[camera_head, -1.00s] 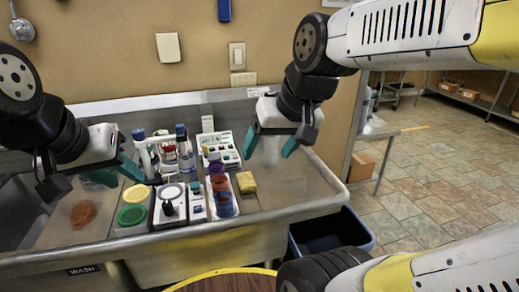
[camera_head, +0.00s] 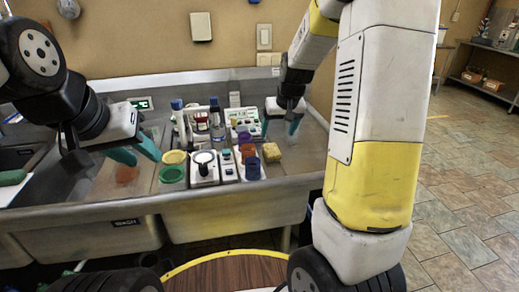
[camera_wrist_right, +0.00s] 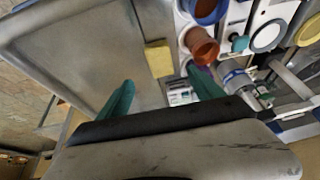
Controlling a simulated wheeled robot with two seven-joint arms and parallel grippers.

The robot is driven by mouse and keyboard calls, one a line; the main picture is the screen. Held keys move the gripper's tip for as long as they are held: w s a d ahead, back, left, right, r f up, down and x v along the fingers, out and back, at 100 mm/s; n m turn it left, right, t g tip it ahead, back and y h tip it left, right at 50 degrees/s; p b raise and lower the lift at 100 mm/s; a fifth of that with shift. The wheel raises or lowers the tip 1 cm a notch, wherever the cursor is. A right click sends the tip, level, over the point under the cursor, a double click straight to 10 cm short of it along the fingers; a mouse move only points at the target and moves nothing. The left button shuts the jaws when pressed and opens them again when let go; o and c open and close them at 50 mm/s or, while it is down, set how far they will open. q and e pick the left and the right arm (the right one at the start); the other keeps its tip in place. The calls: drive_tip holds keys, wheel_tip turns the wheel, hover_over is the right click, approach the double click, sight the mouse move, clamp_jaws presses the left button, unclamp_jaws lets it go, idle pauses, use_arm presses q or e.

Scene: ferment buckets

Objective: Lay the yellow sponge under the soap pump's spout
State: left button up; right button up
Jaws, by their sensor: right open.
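The yellow sponge (camera_head: 272,152) lies on the metal sink deck, at the right end of the cluster of items. It also shows in the right wrist view (camera_wrist_right: 158,58), beside an orange-brown cup. My right gripper (camera_head: 280,128) is open and empty, behind and above the sponge in the head view. In the right wrist view its fingers (camera_wrist_right: 162,82) stand apart with the sponge beyond the gap between them. My left gripper (camera_head: 147,161) is open and empty over the left part of the sink. I cannot single out the soap pump for certain; a black-topped item (camera_head: 204,160) stands in the cluster.
Yellow (camera_head: 174,157) and green (camera_head: 172,174) round containers, an orange-brown cup (camera_head: 248,153) and a blue cup (camera_head: 252,168) crowd the deck left of the sponge. Bottles (camera_head: 215,122) stand behind. Bare metal deck (camera_head: 306,158) lies right of the sponge.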

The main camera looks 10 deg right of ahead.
sight(272, 149)
drive_tip(key=x, duration=0.4)
drive_tip(key=shift+d, duration=0.25)
drive_tip(key=x, duration=0.7)
drive_tip(key=shift+w+a+f, duration=0.1)
drive_tip(key=shift+w+a, duration=0.15)
drive_tip(key=shift+a, duration=0.05)
drive_tip(key=c, duration=1.5)
